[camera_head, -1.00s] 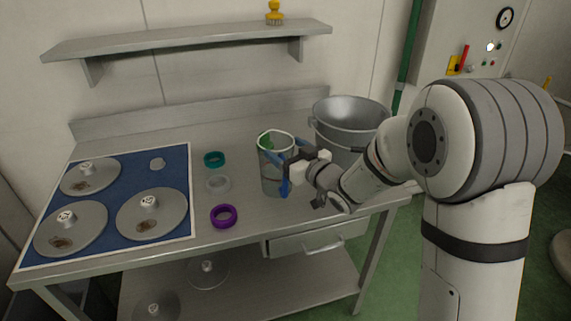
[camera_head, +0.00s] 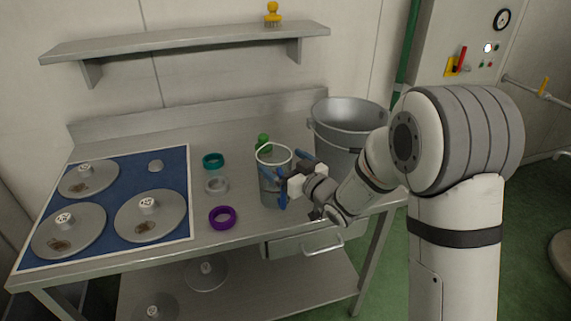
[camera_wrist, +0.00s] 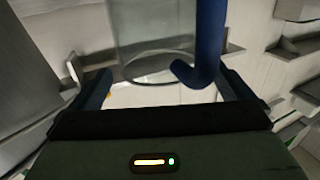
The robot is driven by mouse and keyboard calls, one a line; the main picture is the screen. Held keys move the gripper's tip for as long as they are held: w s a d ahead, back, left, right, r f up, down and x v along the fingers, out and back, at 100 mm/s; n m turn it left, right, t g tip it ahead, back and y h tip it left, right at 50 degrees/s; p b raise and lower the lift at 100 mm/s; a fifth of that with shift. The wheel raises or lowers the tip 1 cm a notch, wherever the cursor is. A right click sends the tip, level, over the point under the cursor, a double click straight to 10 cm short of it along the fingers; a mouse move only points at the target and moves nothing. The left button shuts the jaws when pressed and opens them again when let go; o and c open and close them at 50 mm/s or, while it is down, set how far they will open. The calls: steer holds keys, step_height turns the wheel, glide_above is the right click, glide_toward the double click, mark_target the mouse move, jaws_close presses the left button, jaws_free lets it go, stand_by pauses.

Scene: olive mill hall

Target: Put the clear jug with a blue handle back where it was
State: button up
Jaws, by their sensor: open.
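The clear jug (camera_head: 268,188) is upright at the bench top, between the coloured rings and the steel bucket. Its blue handle (camera_wrist: 210,42) shows in the wrist view, with the clear jug wall (camera_wrist: 145,35) beside it. My gripper (camera_head: 293,178) is at the handle side of the jug, right of it in the head view. Its blue fingers are apart; the wrist view shows my gripper (camera_wrist: 165,82) with a finger on each side of the handle. I cannot tell whether a finger touches the handle.
A steel bucket (camera_head: 335,135) stands close behind and right of my gripper. A green-topped object (camera_head: 263,139) is behind the jug. Teal (camera_head: 213,154), grey (camera_head: 206,185) and purple (camera_head: 223,226) rings lie left. A blue mat (camera_head: 175,168) carries metal discs.

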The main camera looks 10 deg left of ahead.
steer(key=b+v, duration=0.2)
steer(key=v, duration=1)
steer(key=d+m+h, duration=0.7)
steer(key=d+h, duration=0.6)
steer(key=d, duration=0.4)
steer(key=s+d+m+g, duration=0.1)
steer(key=s+g, duration=0.3)
steer(key=s, duration=0.6)
steer(key=s+d+m+g+h, duration=0.1)
steer(key=s+d+g, duration=0.3)
steer(key=s, duration=0.6)
steer(key=shift+d+f+m, duration=0.25)
steer(key=shift+f+m, duration=0.05)
steer(key=shift+m, duration=0.5)
